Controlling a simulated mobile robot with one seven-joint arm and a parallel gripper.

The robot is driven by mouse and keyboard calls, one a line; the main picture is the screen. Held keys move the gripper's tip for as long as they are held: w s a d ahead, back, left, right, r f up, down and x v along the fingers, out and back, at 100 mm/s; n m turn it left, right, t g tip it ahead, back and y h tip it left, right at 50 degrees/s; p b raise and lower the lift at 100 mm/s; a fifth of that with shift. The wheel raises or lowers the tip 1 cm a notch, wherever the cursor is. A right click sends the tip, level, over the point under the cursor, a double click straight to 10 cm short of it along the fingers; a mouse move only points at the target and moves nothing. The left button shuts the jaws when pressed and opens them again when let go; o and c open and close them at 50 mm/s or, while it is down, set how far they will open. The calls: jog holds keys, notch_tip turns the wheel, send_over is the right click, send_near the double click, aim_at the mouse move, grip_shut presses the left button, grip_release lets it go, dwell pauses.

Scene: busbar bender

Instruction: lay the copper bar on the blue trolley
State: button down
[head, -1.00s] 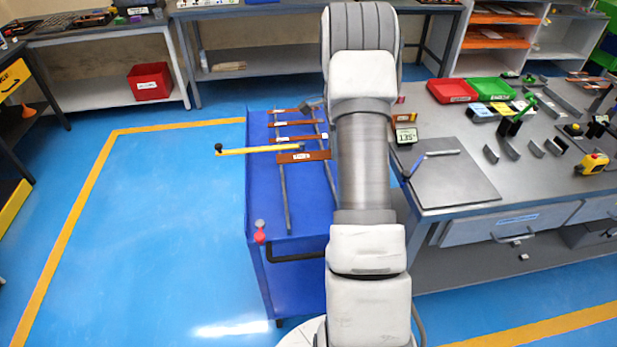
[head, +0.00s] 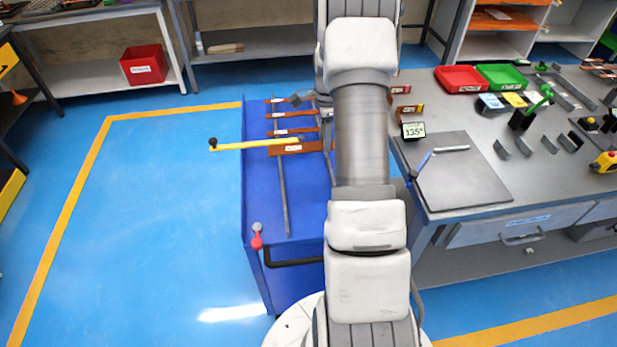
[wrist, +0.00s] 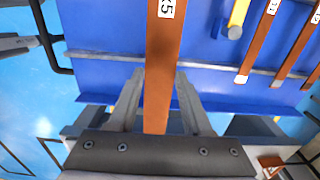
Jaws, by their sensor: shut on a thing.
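The copper bar (wrist: 164,50), orange-brown with a white label, lies between the fingers of my gripper (wrist: 159,76) in the wrist view, and the gripper is shut on it. In the head view the bar (head: 297,148) shows over the blue trolley (head: 263,195), its right part hidden behind my arm, which also hides my gripper. The bar runs across the trolley's grey rail in the wrist view. I cannot tell whether it touches the rails. Several similar bars (head: 291,114) lie across the two rails farther back.
The grey workbench (head: 430,200) is at the right. The floor left of the trolley is clear.

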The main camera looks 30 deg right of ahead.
jog(key=s+a+f, duration=0.1)
jog(key=a+f, duration=0.1)
jog(key=f, duration=0.1)
jog(key=a+f, duration=0.2)
jog(key=a, duration=0.1)
jog(key=s+a+f, duration=0.1)
jog(key=a+f, duration=0.1)
jog(key=f, duration=0.1)
jog(key=shift+s+a+f, duration=0.2)
jog(key=shift+s+f, duration=0.15)
jog(key=shift+f+b, duration=0.3)
jog(key=shift+f, duration=0.15)
jog(key=shift+c, duration=1.6)
grip_release()
